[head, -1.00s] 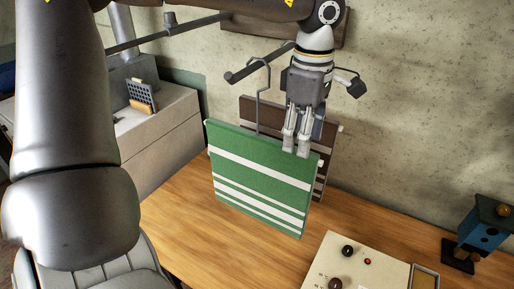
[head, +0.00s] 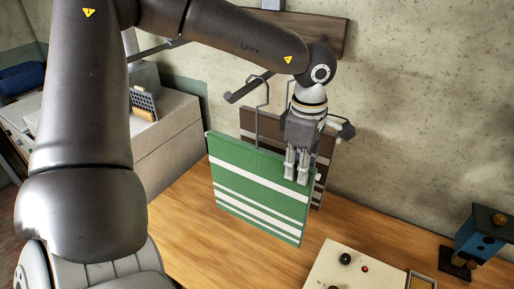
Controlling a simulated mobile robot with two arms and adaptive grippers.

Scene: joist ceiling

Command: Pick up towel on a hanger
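A green towel with white stripes (head: 255,172) hangs on a grey hooked hanger (head: 258,112) from a rail peg. A dark brown towel with pale stripes (head: 262,120) hangs close behind it. My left gripper (head: 296,181) points down at the green towel's upper right corner. Its fingers are near each other and overlap the towel in the head view. Whether they pinch the towel or only stand in front of it cannot be told. The gripper hides part of the brown towel. My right gripper is not in view.
A dark wooden rail (head: 310,32) with pegs is fixed to the concrete wall. Below is a wooden tabletop (head: 200,225) with a pale control panel (head: 335,272) and a blue box-shaped object (head: 478,240) at right. A grey cabinet (head: 170,150) stands at left.

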